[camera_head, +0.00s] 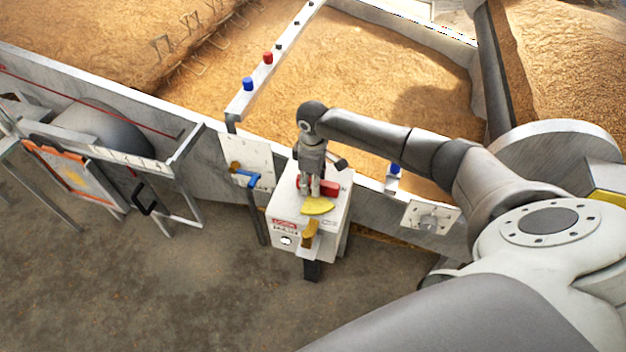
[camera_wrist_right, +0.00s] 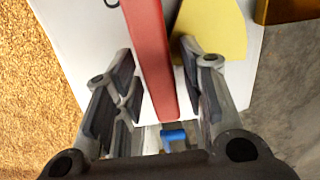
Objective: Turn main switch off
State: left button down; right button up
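A white switch box (camera_head: 285,222) stands on a dark post against the low wall. A red handle (camera_head: 331,187) lies on its top, beside a yellow plate (camera_head: 317,206). My right gripper (camera_head: 310,190) points down over the box top at the red handle. In the right wrist view the red handle (camera_wrist_right: 148,45) runs between the two open fingers, with a gap visible on both sides. The yellow plate (camera_wrist_right: 216,28) is right of the handle there. Part of the red handle is hidden by the gripper in the head view. My left gripper is not in view.
A white panel with a blue lever (camera_head: 246,178) stands just left of the box. A rail with blue (camera_head: 247,84) and red (camera_head: 267,58) knobs is behind. A yellow-brown part (camera_head: 311,236) projects from the box front. Grain fills the bin behind; the floor in front is clear.

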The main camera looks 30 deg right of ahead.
jog(key=shift+c, duration=1.1)
grip_shut()
jog(key=shift+r+m+p, duration=0.15)
jog(key=shift+m+p, duration=0.15)
jog(key=shift+p, duration=0.3)
jog(key=m+p, duration=0.7)
jog(key=p, duration=0.2)
jog(key=shift+s+a+r, duration=0.1)
jog(key=shift+a, duration=0.05)
jog(key=m+p, duration=0.4)
jog(key=m, duration=0.1)
jog(key=shift+m, duration=0.4)
jog(key=shift+m+p, duration=0.55)
jog(key=shift+m, duration=0.65)
pick_arm(q)
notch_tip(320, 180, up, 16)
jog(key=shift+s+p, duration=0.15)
jog(key=shift+p, duration=0.25)
pick_arm(e)
jog(key=shift+m, duration=1.1)
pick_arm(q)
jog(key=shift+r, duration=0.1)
pick_arm(e)
jog(key=shift+f, duration=0.2)
